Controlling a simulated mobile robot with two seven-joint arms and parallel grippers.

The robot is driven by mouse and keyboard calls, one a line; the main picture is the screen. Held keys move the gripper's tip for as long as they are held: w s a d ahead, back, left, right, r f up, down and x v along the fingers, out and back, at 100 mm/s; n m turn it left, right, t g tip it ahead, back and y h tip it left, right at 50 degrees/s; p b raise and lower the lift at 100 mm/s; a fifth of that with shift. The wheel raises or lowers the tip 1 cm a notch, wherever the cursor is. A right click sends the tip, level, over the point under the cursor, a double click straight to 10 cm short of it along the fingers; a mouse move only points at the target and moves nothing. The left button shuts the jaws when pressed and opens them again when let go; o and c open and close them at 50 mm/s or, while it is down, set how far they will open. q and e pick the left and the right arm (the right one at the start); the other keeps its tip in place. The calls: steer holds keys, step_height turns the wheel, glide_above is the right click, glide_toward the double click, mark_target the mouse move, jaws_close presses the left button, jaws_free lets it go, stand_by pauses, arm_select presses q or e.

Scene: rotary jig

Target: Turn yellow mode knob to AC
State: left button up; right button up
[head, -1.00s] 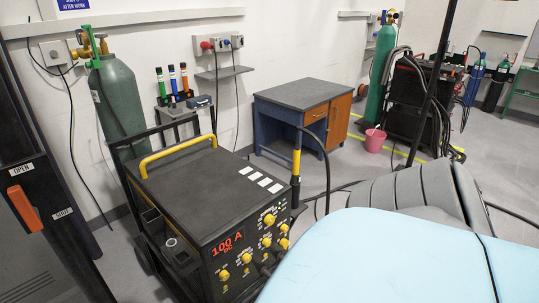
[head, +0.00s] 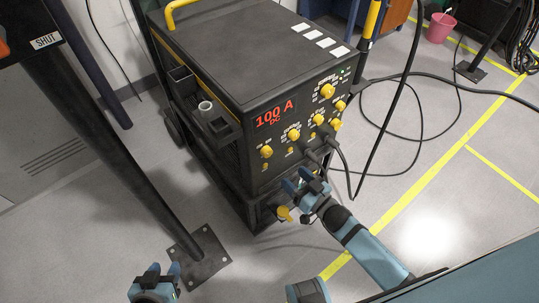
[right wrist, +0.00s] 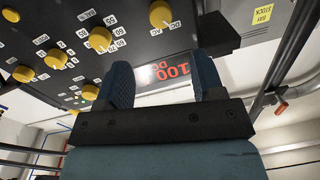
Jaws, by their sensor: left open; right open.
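The black welding machine (head: 225,60) stands in the head view. Its red display (head: 275,112) reads 100 A DC. The yellow mode knob (head: 266,152) appears to be the leftmost front knob, below the display. My left gripper (head: 160,271) is open and empty, low at left.
Several other yellow knobs, one large (head: 327,91), crowd the panel. Black cables (head: 345,165) hang from its front. A dark post with a floor plate (head: 200,256) stands left. A yellow part (head: 284,213) sits low on the machine.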

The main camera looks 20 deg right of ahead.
mark_target(269, 154)
steer(key=x, duration=1.1)
steer(key=c, duration=0.9)
